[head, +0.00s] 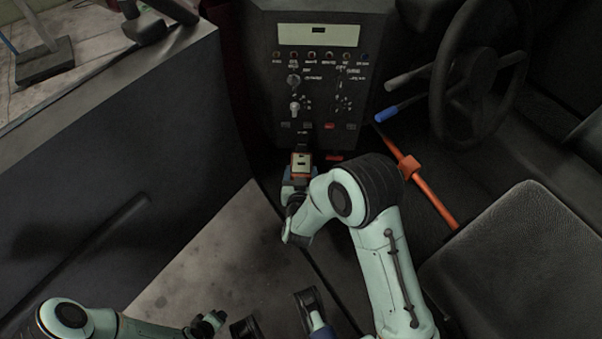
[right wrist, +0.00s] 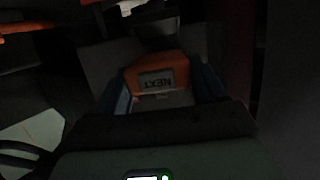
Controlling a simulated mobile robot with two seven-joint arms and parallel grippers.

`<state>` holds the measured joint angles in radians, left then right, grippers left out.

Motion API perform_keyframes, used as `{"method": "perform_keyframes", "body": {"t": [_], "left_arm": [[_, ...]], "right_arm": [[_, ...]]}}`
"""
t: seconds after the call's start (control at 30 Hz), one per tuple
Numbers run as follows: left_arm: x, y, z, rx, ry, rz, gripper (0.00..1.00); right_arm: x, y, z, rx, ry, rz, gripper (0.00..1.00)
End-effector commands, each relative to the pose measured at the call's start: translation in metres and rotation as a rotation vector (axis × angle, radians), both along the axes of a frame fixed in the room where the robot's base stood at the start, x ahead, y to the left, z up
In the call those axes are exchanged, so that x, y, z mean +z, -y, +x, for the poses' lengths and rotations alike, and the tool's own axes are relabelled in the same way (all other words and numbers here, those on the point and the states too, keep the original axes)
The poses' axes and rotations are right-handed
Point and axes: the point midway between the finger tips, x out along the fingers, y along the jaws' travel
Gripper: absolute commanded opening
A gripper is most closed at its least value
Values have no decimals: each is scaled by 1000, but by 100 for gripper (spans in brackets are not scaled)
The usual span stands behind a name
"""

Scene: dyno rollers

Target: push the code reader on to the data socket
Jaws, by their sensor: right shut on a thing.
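The code reader (head: 301,163) is a small orange box with a pale screen, just below the foot of the dark console. A dark part that looks like the data socket (head: 302,147) is just beyond the reader, under the console. I cannot tell whether they touch. My left gripper (head: 277,314) is at the bottom edge, with its dark fingertips apart and nothing between them.
The console (head: 318,85) has a pale display, knobs and switches. A steering wheel (head: 440,75) and an orange bar with a blue-tipped lever stand to the right, above a dark seat (head: 515,250). A dark panel (head: 110,170) fills the left. Pale floor (head: 205,265) lies between.

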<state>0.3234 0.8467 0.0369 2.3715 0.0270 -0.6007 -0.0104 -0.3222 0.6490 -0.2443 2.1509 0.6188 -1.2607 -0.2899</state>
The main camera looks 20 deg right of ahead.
Motion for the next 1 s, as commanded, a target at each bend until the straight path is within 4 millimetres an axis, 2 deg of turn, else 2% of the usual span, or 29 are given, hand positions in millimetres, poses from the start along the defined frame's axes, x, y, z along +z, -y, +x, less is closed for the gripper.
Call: {"method": "perform_keyframes", "body": {"t": [0.83, 0.87, 0.9, 0.93, 1.0], "left_arm": [[0, 0, 0, 0, 0, 0, 43], [0, 0, 0, 0, 0, 0, 43], [0, 0, 0, 0, 0, 0, 43], [0, 0, 0, 0, 0, 0, 43], [0, 0, 0, 0, 0, 0, 43]], "right_arm": [[0, 5, 11, 0, 2, 0, 38], [0, 5, 11, 0, 2, 0, 73], [0, 5, 11, 0, 2, 0, 86], [0, 5, 11, 0, 1, 0, 96], [0, 5, 10, 0, 1, 0, 100]]}}
